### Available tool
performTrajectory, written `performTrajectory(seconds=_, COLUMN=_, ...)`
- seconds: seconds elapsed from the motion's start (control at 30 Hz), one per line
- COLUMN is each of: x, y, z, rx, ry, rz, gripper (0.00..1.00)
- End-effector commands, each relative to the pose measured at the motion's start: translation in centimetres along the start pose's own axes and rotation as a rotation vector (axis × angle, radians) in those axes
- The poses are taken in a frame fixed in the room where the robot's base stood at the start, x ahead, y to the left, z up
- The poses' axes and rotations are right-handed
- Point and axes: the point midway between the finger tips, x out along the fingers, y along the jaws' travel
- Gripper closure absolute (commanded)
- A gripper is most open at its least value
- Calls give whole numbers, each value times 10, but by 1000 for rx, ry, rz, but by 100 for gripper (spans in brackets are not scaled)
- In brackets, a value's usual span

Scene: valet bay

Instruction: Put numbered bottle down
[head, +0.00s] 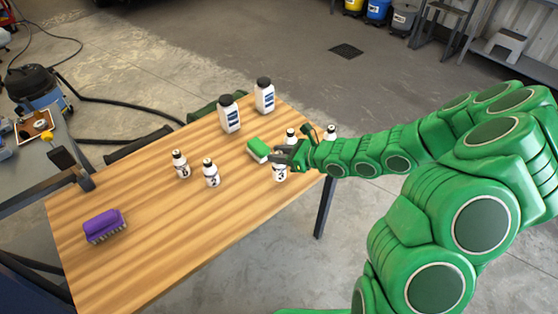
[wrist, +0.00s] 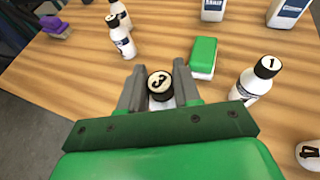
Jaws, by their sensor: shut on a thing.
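My gripper (head: 279,152) is shut on a small white bottle with a black cap. The bottle's cap, marked 3 (wrist: 159,84), sits between the two fingers in the wrist view. In the head view the bottle's body (head: 280,171) shows below my fingers, upright over the table's near right part. I cannot tell whether its base touches the wood. Bottle 1 (wrist: 250,84) and bottle 4 (wrist: 309,155) stand to its right in the wrist view. Two more small bottles, one (head: 182,165) and another marked 2 (head: 211,174), stand to its left in the head view.
A green-topped block (head: 258,150) lies close beside my gripper. Two large white bottles (head: 229,115) (head: 265,97) stand at the table's back. A purple brush (head: 104,227) lies at the left. The wooden table (head: 150,235) is bare at front and centre-left.

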Motion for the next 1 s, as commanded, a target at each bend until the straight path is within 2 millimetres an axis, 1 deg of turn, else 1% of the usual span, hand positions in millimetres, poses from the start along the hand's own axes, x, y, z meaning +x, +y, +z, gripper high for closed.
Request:
performTrajectory(seconds=0.17, x=3, y=0, z=-7, rx=2, ry=0, rz=0, gripper=100)
performTrajectory(seconds=0.4, x=12, y=1, z=-28, rx=6, ry=2, rz=1, gripper=100)
performTrajectory(seconds=0.5, x=13, y=0, z=-33, rx=2, ry=1, rz=0, gripper=100)
performTrajectory(seconds=0.93, x=15, y=0, z=-36, rx=2, ry=-1, rz=-1, gripper=100)
performTrajectory(seconds=0.97, x=15, y=0, z=-36, rx=2, ry=-1, rz=-1, gripper=65)
performTrajectory(seconds=1.0, x=15, y=0, z=-36, rx=2, ry=-1, rz=-1, gripper=59)
